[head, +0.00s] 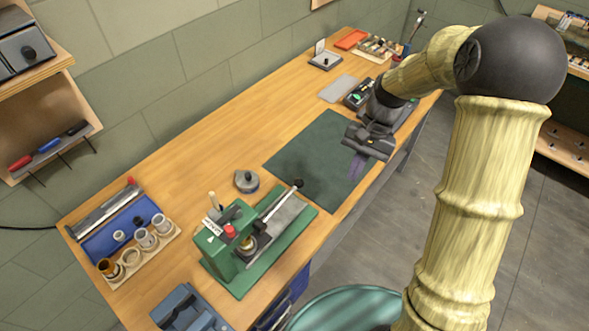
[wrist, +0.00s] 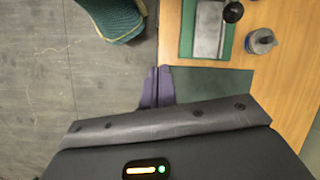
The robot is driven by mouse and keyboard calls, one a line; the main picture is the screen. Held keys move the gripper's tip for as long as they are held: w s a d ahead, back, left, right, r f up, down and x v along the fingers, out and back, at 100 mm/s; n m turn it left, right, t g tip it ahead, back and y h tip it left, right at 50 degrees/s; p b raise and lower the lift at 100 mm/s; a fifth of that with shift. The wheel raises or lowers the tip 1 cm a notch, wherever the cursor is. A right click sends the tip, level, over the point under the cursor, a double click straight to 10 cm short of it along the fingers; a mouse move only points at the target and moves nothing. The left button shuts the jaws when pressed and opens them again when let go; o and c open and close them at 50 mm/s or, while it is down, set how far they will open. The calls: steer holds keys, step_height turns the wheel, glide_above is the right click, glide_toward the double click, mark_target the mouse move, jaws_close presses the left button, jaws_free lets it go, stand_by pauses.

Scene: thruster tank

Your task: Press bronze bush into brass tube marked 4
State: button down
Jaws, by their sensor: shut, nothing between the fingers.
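My gripper (head: 355,172) is shut and empty over the near right edge of the dark green mat. In the wrist view its purple fingers (wrist: 157,72) are together, over the mat's edge beside the floor. A green press (head: 226,250) with a red knob and dark lever stands left of the mat, well apart from my gripper. A small brass-coloured piece (head: 248,244) shows in the press; I cannot tell whether it is the bush or a tube. A wooden rack (head: 152,252) at the far left holds several tubes, one brown-gold (head: 109,268). No number 4 is legible.
A blue tray (head: 100,245) with small parts lies behind the rack. A round grey pot (head: 246,181) stands behind the press. A blue-grey fixture (head: 184,308) is at the near left. The green mat (head: 310,152) is bare. A teal stool (head: 345,311) stands below the bench edge.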

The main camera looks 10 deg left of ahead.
steer(key=s+d+r+n+t+h, duration=0.2)
steer(key=s+d+n+t, duration=0.1)
steer(key=s+d+t, duration=0.3)
steer(key=s+d, duration=0.2)
steer(key=s, duration=0.2)
steer(key=shift+s+d+h, duration=0.3)
steer(key=shift+s+d, duration=0.05)
steer(key=shift+w, duration=0.1)
